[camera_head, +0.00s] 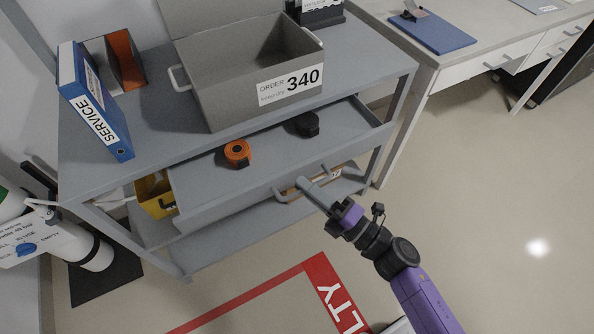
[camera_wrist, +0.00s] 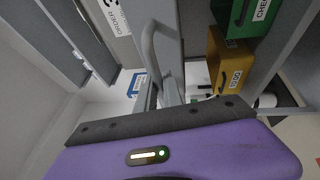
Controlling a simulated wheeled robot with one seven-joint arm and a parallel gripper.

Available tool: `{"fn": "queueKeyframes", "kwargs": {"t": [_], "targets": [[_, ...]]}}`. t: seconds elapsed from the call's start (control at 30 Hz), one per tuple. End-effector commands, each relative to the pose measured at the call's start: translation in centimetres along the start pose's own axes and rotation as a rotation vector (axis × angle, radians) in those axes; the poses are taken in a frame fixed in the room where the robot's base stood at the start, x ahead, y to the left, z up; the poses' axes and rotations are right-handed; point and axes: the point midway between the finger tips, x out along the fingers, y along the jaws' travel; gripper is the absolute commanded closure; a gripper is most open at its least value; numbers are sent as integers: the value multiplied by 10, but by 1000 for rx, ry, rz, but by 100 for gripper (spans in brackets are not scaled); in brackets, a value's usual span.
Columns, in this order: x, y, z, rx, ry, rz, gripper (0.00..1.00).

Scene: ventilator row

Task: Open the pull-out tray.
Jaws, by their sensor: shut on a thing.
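The grey pull-out tray (camera_head: 232,200) stands out from under the top of the grey shelf unit, so part of its inside shows. An orange roll (camera_head: 237,154) and a black roll (camera_head: 307,124) lie in it. A grey bar handle (camera_head: 286,196) is on its front. My gripper (camera_head: 310,187) is at this handle and shut on it. In the wrist view the curved handle (camera_wrist: 149,45) runs down to my gripper (camera_wrist: 170,92); the exact contact is hard to make out.
A grey open box marked 340 (camera_head: 290,85) and a blue SERVICE binder (camera_head: 95,100) stand on top. A yellow case (camera_head: 155,194) is on the lower shelf. A desk (camera_head: 470,60) is to the right. The floor in front is clear, with red marking (camera_head: 325,285).

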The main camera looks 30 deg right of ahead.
Motion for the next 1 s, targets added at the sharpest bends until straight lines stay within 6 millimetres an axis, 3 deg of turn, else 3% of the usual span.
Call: {"fn": "queueKeyframes", "kwargs": {"t": [0.03, 0.2, 0.5, 0.7, 1.0], "targets": [[-16, 0, -5, 2, -1, -6, 100], [-56, 9, -22, 1, -2, -6, 100], [-110, 21, -44, 1, -3, -5, 100], [-128, 26, -52, 1, -2, -3, 100], [-135, 28, -55, 0, -2, -2, 100]]}}
